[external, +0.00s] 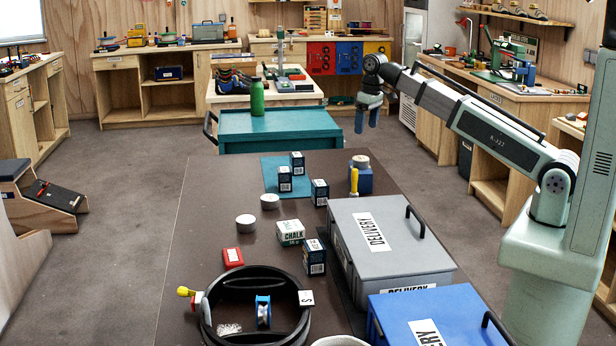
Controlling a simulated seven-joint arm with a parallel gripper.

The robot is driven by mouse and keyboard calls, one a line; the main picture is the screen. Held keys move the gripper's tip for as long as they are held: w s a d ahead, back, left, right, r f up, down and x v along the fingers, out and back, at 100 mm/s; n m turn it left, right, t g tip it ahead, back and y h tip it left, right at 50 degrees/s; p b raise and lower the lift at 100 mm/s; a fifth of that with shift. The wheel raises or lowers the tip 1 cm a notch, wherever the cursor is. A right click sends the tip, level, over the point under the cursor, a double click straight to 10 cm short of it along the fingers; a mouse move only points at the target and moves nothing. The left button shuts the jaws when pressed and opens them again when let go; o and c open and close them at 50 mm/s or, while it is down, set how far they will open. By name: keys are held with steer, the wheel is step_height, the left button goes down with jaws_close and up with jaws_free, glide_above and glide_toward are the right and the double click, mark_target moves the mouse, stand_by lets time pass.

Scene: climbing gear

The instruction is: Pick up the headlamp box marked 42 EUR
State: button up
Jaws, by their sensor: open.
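Several small dark boxes with white labels stand on the brown table (205,215). One box (297,162) is at the back, one (285,180) just in front of it, one (320,192) to the right, and one (314,258) nearer, beside the grey delivery case. The label prints are too small to read, so I cannot tell which is marked 42 EUR. My gripper (367,122) is open and empty, pointing down, high above and to the right of the back boxes. It touches nothing.
A grey delivery case (345,235) and blue case (395,315) fill the right side. A chalk box (290,232), two round tins (246,223) (270,201), a red item (233,257) and a black round tray (218,322) are around. A yellow-handled tool (354,180) stands upright near the back. The table's left is clear.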

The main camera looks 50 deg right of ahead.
steer(key=shift+o, duration=0.6)
steer(key=shift+a, duration=0.1)
